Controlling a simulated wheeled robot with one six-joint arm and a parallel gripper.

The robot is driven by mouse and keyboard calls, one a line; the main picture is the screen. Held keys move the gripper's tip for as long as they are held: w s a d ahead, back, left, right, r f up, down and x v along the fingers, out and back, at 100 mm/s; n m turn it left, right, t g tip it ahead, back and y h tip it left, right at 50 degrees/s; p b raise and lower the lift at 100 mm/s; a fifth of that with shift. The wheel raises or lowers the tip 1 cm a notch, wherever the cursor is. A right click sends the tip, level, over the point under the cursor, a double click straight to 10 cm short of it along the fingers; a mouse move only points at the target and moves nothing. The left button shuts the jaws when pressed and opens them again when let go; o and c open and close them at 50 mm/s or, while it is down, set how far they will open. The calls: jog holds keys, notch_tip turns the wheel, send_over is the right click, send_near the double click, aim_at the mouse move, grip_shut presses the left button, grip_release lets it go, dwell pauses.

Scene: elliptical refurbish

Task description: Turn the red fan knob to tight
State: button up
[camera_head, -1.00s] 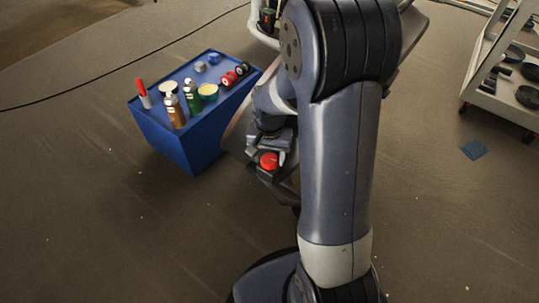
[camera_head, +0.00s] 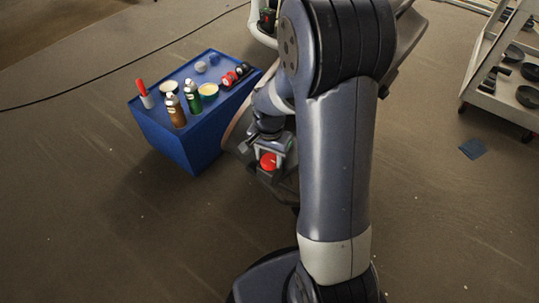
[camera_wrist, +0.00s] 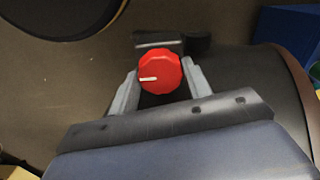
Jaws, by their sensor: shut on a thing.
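The red fan knob (camera_wrist: 160,72) is round with a scalloped edge and a white pointer line that points left in the wrist view. It sits on a dark mount. My gripper (camera_wrist: 160,85) has one grey finger on each side of the knob and is shut on it. In the head view the red knob (camera_head: 268,160) shows between the fingers of my gripper (camera_head: 268,158), below the wrist. Any tight marking is not visible.
A blue cart (camera_head: 185,140) with bottles, tins and a red-handled tool stands to the left. A grey shelf cart (camera_head: 490,90) with dark pans stands at the right. The floor in front is clear.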

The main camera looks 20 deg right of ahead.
aim_at(270, 159)
jog(key=o, duration=1)
notch_tip(270, 159, up, 11)
jog(key=p, duration=0.3)
jog(key=shift+f, duration=0.1)
jog(key=shift+f, duration=0.15)
notch_tip(270, 159, down, 11)
jog(key=b, duration=0.3)
jog(key=shift+r+n+b, duration=0.25)
jog(key=shift+n+b, duration=0.05)
jog(key=shift+n, duration=0.6)
